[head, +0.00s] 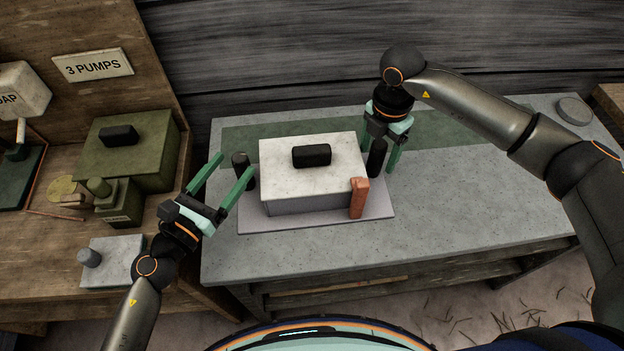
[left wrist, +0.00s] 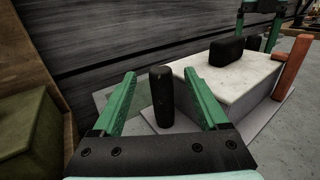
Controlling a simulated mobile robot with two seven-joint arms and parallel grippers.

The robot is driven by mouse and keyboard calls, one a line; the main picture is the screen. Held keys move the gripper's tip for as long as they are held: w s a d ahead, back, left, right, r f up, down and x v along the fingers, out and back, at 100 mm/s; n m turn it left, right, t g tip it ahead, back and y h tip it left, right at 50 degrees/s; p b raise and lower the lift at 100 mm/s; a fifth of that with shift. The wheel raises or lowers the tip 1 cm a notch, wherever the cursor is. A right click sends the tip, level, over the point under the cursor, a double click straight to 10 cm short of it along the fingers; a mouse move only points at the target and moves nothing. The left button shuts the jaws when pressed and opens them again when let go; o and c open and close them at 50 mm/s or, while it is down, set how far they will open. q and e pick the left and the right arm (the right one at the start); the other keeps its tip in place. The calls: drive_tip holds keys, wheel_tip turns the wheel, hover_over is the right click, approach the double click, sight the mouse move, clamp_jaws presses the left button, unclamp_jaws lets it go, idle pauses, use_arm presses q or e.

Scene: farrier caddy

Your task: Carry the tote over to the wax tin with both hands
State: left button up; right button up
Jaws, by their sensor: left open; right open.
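The tote (head: 310,152) is a pale box with a black grip on its lid and an upright black handle at each end. It sits on a light grey mat (head: 290,221) on the grey bench. My left gripper (head: 234,165) is open at the left handle (head: 241,160), which shows between its fingertips in the left wrist view (left wrist: 161,95); no contact is clear. My right gripper (head: 378,168) is open and points down, its fingers on either side of the right handle (head: 376,157). A round grey tin (head: 574,108), likely the wax tin, stands at the bench's far right.
A reddish block (head: 358,198) stands against the tote's front right corner. A dark green strip (head: 450,130) runs along the bench's back. The bench between tote and tin is clear, with my right arm above it. A wooden bench with a green box (head: 150,150) stands left.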

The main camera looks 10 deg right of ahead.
sight(234, 164)
use_arm(q)
drive_tip(key=shift+x, duration=1.85)
use_arm(e)
drive_tip(key=shift+f, duration=1.85)
use_arm(q)
clamp_jaws()
use_arm(e)
clamp_jaws()
drive_tip(key=shift+r, duration=0.1)
